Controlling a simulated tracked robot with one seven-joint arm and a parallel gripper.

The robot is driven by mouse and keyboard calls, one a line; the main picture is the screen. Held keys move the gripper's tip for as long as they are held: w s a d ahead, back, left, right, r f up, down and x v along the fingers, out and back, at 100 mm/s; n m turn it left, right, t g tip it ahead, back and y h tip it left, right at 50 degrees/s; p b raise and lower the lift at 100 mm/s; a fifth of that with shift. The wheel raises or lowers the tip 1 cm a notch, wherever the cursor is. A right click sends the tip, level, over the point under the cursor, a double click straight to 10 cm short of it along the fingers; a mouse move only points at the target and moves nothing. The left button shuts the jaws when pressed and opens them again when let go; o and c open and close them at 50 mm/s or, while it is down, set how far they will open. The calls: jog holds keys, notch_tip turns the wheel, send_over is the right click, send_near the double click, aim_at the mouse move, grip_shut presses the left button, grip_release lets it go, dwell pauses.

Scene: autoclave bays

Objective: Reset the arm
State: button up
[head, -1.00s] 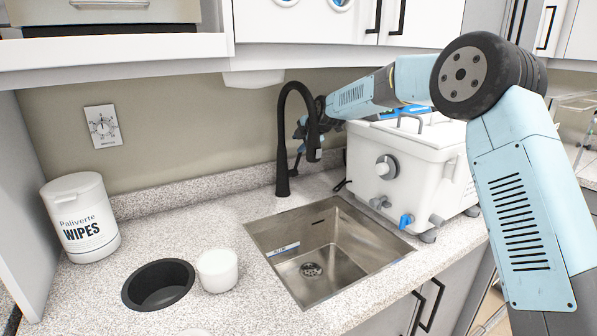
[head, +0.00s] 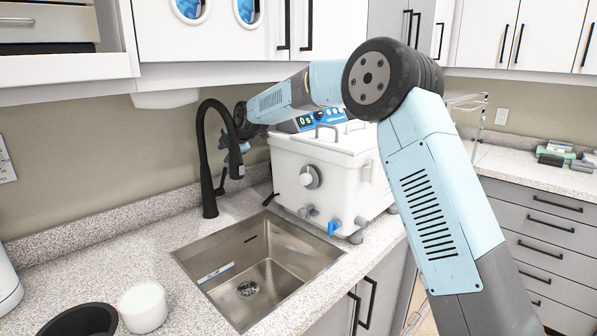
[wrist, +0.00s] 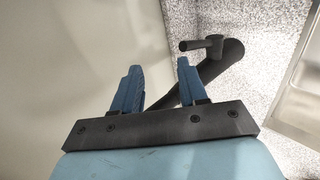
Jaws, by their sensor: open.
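My arm reaches from the right of the head view over the counter towards the black faucet. My gripper (wrist: 157,82) shows in the wrist view with its two blue fingers apart and nothing between them. In the head view the gripper is mostly hidden behind the faucet (head: 207,165); a bit of blue shows beside the spout. In the wrist view the dark faucet (wrist: 215,65) lies just beyond the right finger; I cannot tell whether they touch.
The steel sink (head: 262,262) is set in the speckled counter below the faucet. A white box-shaped machine (head: 330,175) with a blue-tapped front stands right of the sink, under my arm. A white cup (head: 143,307) and a black round bin (head: 80,322) are at the lower left.

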jog(key=s+d+r+m+h, duration=0.2)
jog(key=s+d+r+m, duration=0.4)
jog(key=d, duration=0.6)
jog(key=s+d+r+m+h, duration=0.1)
jog(key=s+d+r+m, duration=0.15)
jog(key=s+d, duration=0.65)
jog(key=s+d+r+m+h, duration=0.25)
jog(key=s+d+m, duration=0.25)
jog(key=d, duration=0.9)
jog(key=s+d+f+m, duration=0.2)
jog(key=s+d+m, duration=0.2)
jog(key=s, duration=0.5)
jog(key=s+d+f+m+h, duration=0.1)
jog(key=s+d+f+m, duration=0.2)
jog(key=s+d+m, duration=0.2)
jog(key=s+d+f+m+h, duration=0.1)
jog(key=s+d+m, duration=0.4)
jog(key=s+d, duration=0.5)
jog(key=s+f, duration=0.1)
jog(key=s, duration=0.3)
jog(key=shift+s+f+g, duration=0.15)
jog(key=shift+f+g, duration=0.2)
jog(key=shift+g, duration=0.05)
